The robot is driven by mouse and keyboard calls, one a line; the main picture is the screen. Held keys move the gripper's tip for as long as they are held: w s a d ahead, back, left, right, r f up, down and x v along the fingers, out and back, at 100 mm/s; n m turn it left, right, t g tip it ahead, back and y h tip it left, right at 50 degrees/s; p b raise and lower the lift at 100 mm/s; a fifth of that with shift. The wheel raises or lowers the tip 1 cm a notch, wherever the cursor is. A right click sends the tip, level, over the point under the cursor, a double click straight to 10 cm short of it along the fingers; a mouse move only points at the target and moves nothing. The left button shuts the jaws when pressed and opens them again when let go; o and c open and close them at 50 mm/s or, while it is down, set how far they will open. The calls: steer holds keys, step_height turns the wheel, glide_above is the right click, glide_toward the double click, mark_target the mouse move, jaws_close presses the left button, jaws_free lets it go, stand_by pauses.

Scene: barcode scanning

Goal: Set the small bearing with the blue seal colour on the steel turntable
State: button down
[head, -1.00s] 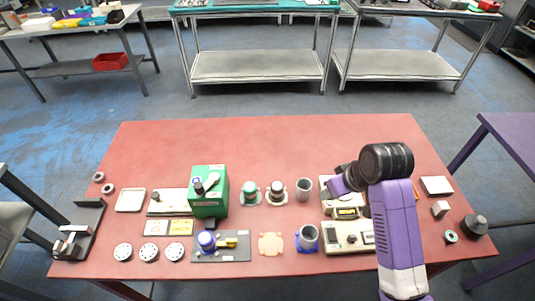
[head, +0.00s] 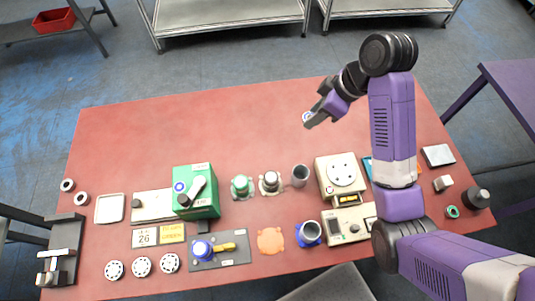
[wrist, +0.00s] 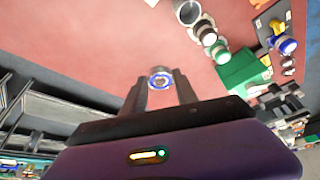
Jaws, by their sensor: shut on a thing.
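My gripper (head: 312,118) is shut on a small bearing with a blue seal (head: 306,117). It holds the bearing out over the rear part of the red table. In the wrist view the bearing (wrist: 160,80) sits between the fingertips, its ring face and blue band visible. A round pale steel disc with small dark holes, which looks like the steel turntable (head: 343,169), sits on a beige base to the lower right of my gripper. Its top looks bare. My gripper is apart from it.
A green box (head: 197,206), grey cup (head: 300,176), second cup (head: 310,232) and two small fixtures stand left of the turntable. Several holed discs (head: 141,266) lie front left. A green ring (head: 452,212) lies at right. The table's rear half is clear.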

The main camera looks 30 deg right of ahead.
steer(key=b, duration=0.6)
glide_above(299, 156)
steer(key=d, duration=0.1)
step_height(299, 156, down, 7)
steer(key=f, duration=0.2)
steer(key=f+p, duration=0.1)
steer(key=f, duration=0.2)
steer(key=s+f, duration=0.1)
steer(key=f, duration=0.1)
steer(key=shift+f, duration=0.4)
steer(key=shift+f+p, duration=0.4)
steer(key=shift+f, duration=2.25)
steer(key=c, duration=0.9)
jaws_free()
steer(key=shift+f, duration=0.1)
steer(key=shift+c, duration=0.2)
